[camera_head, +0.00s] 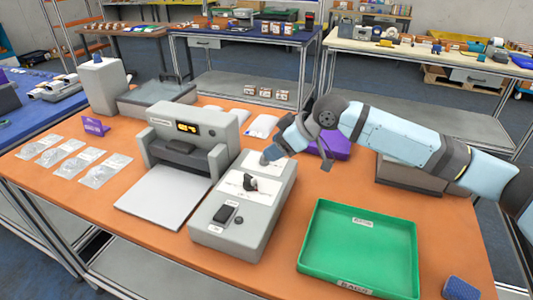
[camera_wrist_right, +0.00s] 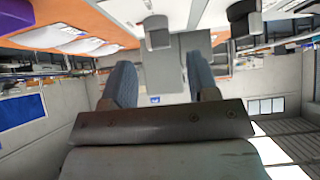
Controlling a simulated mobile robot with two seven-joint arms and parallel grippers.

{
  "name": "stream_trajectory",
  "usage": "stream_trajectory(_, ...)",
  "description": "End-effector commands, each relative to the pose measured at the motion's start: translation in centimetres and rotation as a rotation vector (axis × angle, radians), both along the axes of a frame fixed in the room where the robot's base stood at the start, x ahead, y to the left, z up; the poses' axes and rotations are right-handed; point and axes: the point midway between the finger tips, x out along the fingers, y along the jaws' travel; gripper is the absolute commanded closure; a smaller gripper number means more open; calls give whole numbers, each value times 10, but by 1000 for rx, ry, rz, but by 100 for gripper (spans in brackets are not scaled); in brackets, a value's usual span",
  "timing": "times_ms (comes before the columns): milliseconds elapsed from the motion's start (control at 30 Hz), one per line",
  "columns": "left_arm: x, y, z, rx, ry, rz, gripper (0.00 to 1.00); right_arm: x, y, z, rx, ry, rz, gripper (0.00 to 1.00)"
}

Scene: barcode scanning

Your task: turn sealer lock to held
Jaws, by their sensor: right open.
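The grey sealer (camera_head: 164,158) stands mid-table, with a lit yellow display and a flat pale plate in front. Beside it on the right is a grey control box (camera_head: 210,240). A small black lever or knob (camera_head: 251,183) sits on a white label on its top; its exact setting is too small to read. A black switch block and a small round button are nearer the front. My right gripper (camera_head: 270,157) is over the box's far end, beyond the lever and apart from it. In the right wrist view its two fingers (camera_wrist_right: 160,82) are spread, with nothing between them. My left gripper is out of view.
A green tray (camera_head: 308,235) lies to the right of the control box. Flat clear bags (camera_head: 72,167) lie at the left beside a purple stand (camera_head: 95,126). A purple object (camera_head: 337,145) and a grey block sit behind and below my right arm. A blue sponge-like block (camera_head: 460,288) is front right.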

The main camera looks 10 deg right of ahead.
Motion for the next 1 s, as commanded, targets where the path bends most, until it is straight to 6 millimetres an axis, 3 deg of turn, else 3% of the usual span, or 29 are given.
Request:
stream_trajectory(200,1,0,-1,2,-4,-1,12,12,18,-22,0,0,0,46)
stream_trajectory(600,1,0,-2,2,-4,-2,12,15,23,-28,0,0,0,46)
stream_trajectory(633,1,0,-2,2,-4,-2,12,15,23,-27,0,0,0,48)
stream_trajectory(833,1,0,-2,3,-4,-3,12,15,23,-27,0,0,0,94)
stream_trajectory(1000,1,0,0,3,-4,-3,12,15,23,-27,0,1,-4,94)
